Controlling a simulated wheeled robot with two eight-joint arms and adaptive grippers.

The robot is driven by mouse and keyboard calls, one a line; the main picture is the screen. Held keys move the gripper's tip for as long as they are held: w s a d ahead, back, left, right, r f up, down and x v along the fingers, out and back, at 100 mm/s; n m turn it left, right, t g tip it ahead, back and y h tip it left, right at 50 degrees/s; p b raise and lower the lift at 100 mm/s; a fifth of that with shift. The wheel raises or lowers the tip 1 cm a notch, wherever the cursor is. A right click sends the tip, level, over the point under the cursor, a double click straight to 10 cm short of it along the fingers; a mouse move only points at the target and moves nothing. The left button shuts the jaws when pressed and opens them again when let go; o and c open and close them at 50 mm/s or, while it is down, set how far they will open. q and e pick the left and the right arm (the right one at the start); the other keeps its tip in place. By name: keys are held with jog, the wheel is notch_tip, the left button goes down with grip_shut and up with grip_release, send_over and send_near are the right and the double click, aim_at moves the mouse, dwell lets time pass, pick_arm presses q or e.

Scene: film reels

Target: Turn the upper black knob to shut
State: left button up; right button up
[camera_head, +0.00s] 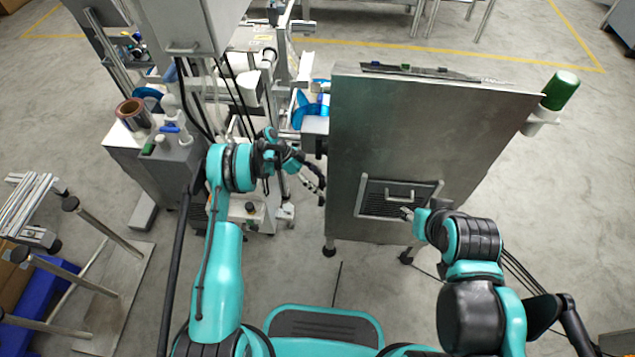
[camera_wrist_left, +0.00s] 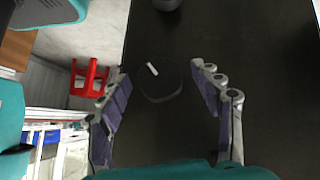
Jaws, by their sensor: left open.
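In the left wrist view a black knob (camera_wrist_left: 158,84) with a short white mark sits on a dark panel (camera_wrist_left: 270,70). The mark runs at a slant. Part of a second dark round knob (camera_wrist_left: 167,4) shows at the top edge. My left gripper (camera_wrist_left: 160,72) is open, its two fingers on either side of the marked knob, with gaps to both. In the head view my left gripper (camera_head: 311,178) is beside the steel cabinet; the knobs it faces cannot be made out there. My right gripper (camera_head: 408,213) is by the cabinet's vent; its fingers are too small to read.
A machine with a brown roll (camera_head: 133,115) stands left. A red stool (camera_wrist_left: 90,78) shows in the wrist view. Floor at the right is open.

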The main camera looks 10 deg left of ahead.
pick_arm(q)
jog(key=c, duration=1.2)
jog(key=shift+o, duration=0.2)
jog(key=shift+s+m+t, duration=0.2)
jog(key=shift+m+t, duration=0.6)
jog(key=shift+t, duration=0.75)
jog(key=shift+s+m+t, duration=0.2)
jog(key=shift+m+t, duration=0.6)
jog(key=shift+t, duration=0.75)
jog(key=o, duration=1.2)
jog(key=shift+c, duration=0.2)
